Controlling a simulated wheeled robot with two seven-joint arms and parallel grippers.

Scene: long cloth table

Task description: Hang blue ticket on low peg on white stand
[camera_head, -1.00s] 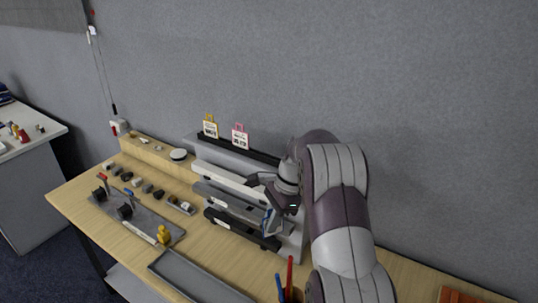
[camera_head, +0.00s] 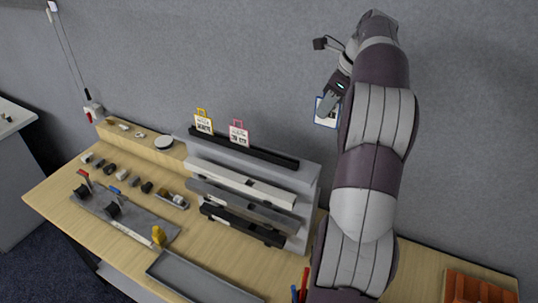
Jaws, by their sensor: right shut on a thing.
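My right gripper (camera_head: 326,102) is raised in front of the grey wall, above and to the right of the stepped rack. It is shut on the blue ticket (camera_head: 325,117), a white card with a blue border, partly hidden by the gripper. The ticket is clear of the rack. The rack (camera_head: 305,215) holds stepped bars: black on top, then a white one (camera_head: 235,183), a grey one and a black one. I take the white bar as the white stand, but its pegs are too small to tell. My left gripper is not in view.
A yellow ticket (camera_head: 203,124) and a pink ticket (camera_head: 238,134) stand at the top black bar. A grey tray (camera_head: 190,279) lies in front of the rack. Small parts and a grey tool plate (camera_head: 145,228) are at the left. An orange-brown tray (camera_head: 480,289) is at right.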

